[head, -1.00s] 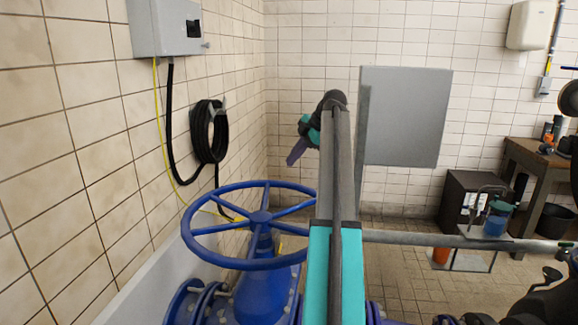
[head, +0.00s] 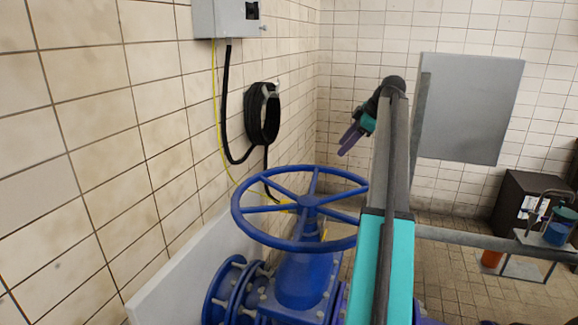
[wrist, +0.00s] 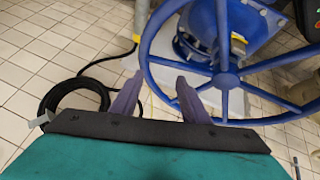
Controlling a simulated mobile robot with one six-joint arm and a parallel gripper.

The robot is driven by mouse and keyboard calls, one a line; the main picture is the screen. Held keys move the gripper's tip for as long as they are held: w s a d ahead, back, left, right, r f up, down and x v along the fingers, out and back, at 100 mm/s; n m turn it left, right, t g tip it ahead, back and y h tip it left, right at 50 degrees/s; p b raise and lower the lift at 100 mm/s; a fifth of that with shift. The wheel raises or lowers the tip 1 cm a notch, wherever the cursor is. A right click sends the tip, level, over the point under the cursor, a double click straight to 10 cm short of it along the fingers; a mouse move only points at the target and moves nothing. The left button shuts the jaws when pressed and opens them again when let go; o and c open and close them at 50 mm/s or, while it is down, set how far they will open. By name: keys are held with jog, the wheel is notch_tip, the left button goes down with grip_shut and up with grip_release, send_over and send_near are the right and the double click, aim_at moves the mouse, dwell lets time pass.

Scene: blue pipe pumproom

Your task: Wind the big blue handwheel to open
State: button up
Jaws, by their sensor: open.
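The big blue handwheel (head: 308,201) sits flat on top of a blue valve body (head: 304,275) in the head view. Its rim, spokes and hub show, with a small part near my arm. My gripper (head: 347,146) is up above and beyond the wheel's far rim, pointing down and left, with its purple fingers apart and empty. In the wrist view the open fingers of my gripper (wrist: 157,92) appear on both sides of the left rim of the handwheel (wrist: 226,80), but the head view shows them clear above it. I see no contact.
A tiled wall with a grey box (head: 228,18), a black hose coil (head: 262,115) and a yellow cable runs close along the left. A grey panel (head: 468,108) stands behind my arm.

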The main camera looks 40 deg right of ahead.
jog(key=w+a+m+g+h+p, duration=0.1)
jog(key=w+a+m+p, duration=0.5)
jog(key=m, duration=1)
jog(key=w+a+m+g+h+p, duration=0.1)
jog(key=w+a+m+h+p, duration=0.2)
jog(key=m, duration=1.4)
jog(key=w+a+p, duration=0.3)
jog(key=w+a, duration=0.1)
jog(key=w, duration=0.1)
jog(key=shift+w+a+m+h+p, duration=0.2)
jog(key=shift+a+m+h+p, duration=0.1)
jog(key=shift+h, duration=0.1)
